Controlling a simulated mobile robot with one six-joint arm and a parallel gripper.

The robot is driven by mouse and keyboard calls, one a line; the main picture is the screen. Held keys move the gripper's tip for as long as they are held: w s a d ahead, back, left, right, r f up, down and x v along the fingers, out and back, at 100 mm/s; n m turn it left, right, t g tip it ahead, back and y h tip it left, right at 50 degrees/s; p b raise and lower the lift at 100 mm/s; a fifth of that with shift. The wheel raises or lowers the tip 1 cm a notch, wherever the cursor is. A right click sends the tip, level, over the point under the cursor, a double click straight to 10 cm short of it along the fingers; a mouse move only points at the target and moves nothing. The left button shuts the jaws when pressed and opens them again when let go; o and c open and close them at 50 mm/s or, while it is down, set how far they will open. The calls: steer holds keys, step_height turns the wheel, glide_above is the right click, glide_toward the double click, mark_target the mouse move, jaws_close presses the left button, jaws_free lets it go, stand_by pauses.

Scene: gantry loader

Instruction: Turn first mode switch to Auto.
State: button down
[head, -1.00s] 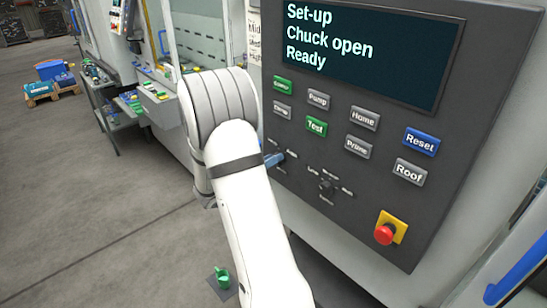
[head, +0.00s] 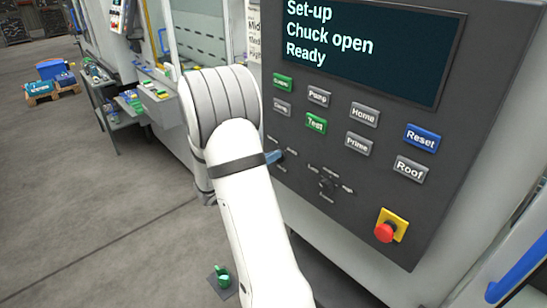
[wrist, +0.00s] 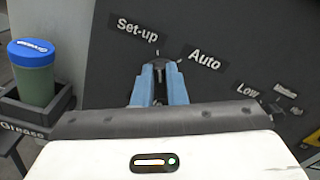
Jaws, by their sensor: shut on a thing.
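My gripper (wrist: 159,88) has its two blue fingers closed around the knob of the first mode switch (wrist: 160,68) in the wrist view. The "Set-up" label is above left of the knob and the "Auto" label is to its right. The fingers cover most of the knob, so I cannot tell exactly where it points. In the head view a blue finger (head: 274,157) shows at the panel beside my white arm, which hides the rest of the gripper. The display (head: 365,45) reads "Set-up", "Chuck open", "Ready".
A second rotary switch (head: 327,186) is right of the first, with push buttons above it. A red emergency stop (head: 385,232) on a yellow plate is at lower right. A green container with a blue lid (wrist: 34,70) stands left of the panel.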

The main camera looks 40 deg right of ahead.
steer(key=m+b, duration=0.3)
steer(key=b, duration=0.2)
steer(key=m+b, duration=0.4)
steer(key=b, duration=0.2)
steer(key=s+m+b, duration=0.1)
steer(key=m+b, duration=0.3)
steer(key=b, duration=0.2)
steer(key=shift+a+f, duration=0.1)
steer(key=shift+f, duration=0.25)
steer(key=shift+r, duration=0.1)
steer(key=c, duration=1.5)
jaws_free()
steer(key=shift+r+m, duration=0.1)
steer(key=shift+m, duration=0.2)
steer(key=shift+o, duration=0.2)
steer(key=a, duration=0.7)
steer(key=shift+s+a+b, duration=0.25)
steer(key=shift+a+b, duration=0.15)
steer(key=shift+b, duration=0.05)
